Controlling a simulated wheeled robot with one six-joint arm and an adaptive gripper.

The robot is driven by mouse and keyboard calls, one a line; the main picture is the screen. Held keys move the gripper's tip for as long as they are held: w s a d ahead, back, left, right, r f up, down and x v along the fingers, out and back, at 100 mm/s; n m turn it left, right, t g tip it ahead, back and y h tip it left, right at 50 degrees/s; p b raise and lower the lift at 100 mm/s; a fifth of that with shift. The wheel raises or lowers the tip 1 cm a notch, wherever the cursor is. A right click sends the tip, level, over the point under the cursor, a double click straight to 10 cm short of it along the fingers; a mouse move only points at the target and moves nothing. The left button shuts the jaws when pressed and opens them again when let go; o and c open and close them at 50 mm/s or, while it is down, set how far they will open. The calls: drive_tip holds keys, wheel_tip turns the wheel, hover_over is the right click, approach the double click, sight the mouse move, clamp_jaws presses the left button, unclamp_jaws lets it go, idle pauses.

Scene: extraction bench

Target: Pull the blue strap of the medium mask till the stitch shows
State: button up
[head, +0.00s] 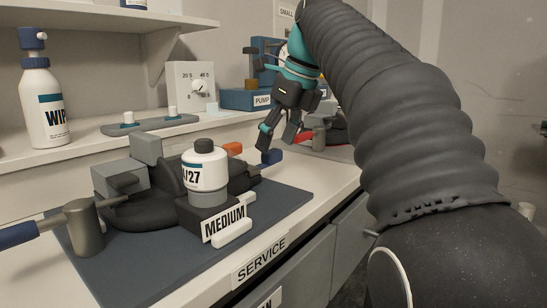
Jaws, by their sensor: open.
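The medium mask (142,211) is dark and lies on a blue-grey mat, with a "MEDIUM" label (224,223) at its front. A white canister (205,172) marked "/27" stands at its front and hides part of it. A small blue piece (271,157), which looks like the blue strap's end, sticks out at the mask's far right. An orange piece (232,148) shows to its left. My gripper (279,141) is open, fingers pointing down, just above or behind the blue piece. I cannot tell if they touch. No stitch can be made out.
A grey cylinder with a blue handle (84,228) stands at the mat's left. A wipes bottle (44,105), a dial box (193,86) and a grey tray (150,125) are on the back ledge.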

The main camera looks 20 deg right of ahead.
drive_tip(key=shift+x, duration=1.3)
clamp_jaws()
